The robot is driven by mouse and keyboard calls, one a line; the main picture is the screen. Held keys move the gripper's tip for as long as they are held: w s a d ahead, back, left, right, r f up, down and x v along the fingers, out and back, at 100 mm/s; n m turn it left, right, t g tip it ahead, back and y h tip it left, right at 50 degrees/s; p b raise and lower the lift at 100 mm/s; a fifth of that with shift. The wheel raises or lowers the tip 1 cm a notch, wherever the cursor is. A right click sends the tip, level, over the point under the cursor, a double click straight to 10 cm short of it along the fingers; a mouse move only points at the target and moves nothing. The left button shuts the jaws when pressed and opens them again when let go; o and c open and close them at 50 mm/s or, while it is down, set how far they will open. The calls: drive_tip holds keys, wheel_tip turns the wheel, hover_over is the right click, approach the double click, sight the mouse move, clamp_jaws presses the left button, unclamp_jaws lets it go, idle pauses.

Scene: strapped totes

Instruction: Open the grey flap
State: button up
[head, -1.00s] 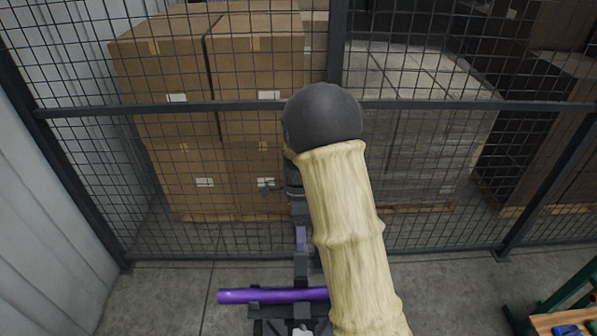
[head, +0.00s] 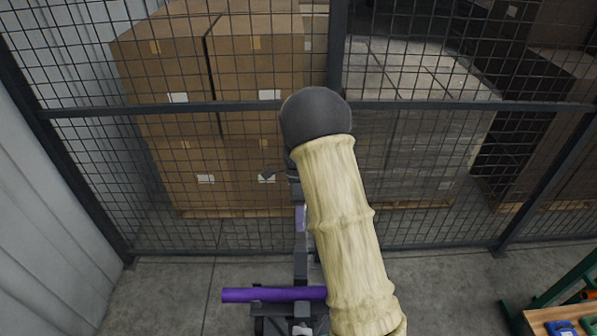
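No grey flap and no strapped tote can be made out in the head view. My arm, with a beige sleeve and a dark rounded joint, fills the middle and hides what lies behind it. No fingertips show clearly, and nothing can be seen held.
A dark wire mesh fence (head: 215,107) crosses the view. Behind it stand stacked brown cartons (head: 165,80) and a wrapped grey pallet load (head: 425,125).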

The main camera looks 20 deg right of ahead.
drive_tip(key=w+d+r, duration=0.2)
drive_tip(key=w+r, duration=0.3)
drive_tip(key=w, duration=0.5)
drive_tip(key=shift+d+r, duration=0.2)
drive_tip(key=shift+r, duration=0.05)
idle(1.0)
drive_tip(key=shift+w, duration=0.1)
idle(0.3)
drive_tip(key=v, duration=0.7)
drive_tip(key=shift+r+b, duration=0.25)
drive_tip(key=shift+b, duration=0.15)
drive_tip(key=shift+w+d, duration=0.1)
drive_tip(key=shift+w, duration=0.05)
